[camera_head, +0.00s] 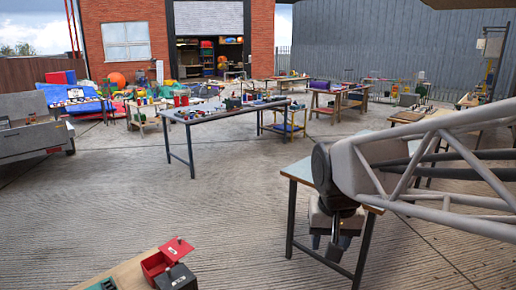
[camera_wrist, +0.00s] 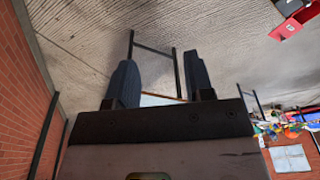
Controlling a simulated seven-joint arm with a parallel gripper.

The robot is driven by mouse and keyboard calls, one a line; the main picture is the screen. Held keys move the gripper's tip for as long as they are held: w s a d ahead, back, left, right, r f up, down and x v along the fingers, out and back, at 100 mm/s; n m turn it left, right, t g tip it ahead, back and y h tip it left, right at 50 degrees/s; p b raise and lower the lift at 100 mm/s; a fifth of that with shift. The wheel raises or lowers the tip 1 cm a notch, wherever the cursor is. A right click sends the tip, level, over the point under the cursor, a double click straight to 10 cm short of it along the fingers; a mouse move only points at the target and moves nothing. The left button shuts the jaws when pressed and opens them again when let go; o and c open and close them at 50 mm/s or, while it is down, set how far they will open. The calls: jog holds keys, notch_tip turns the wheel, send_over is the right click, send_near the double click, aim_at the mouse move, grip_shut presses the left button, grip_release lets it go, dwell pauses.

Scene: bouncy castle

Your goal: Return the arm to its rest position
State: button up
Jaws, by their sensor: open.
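My arm reaches in from the right edge in the head view. My gripper (camera_head: 330,243) hangs below the arm's dark joint, pointing down, in front of the small table with the pale top (camera_head: 300,170). In the wrist view, the two dark fingers of my gripper (camera_wrist: 158,62) stand well apart. Nothing is held between them. Part of a table frame (camera_wrist: 152,46) and the paved ground show beyond the fingers. The arm hides much of the small table's top in the head view.
A long table (camera_head: 225,114) with small items stands mid-yard. A wooden surface with a red box (camera_head: 157,265) is at the bottom left. A grey trailer (camera_head: 30,135) stands at the left. Open paving (camera_head: 130,200) lies between them.

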jog(key=s+d+f, duration=0.2)
jog(key=s, duration=0.4)
jog(key=s+d+f+n, duration=0.1)
jog(key=s+d+f, duration=0.1)
jog(key=s, duration=0.4)
jog(key=shift+s+t, duration=0.2)
jog(key=shift+t, duration=0.2)
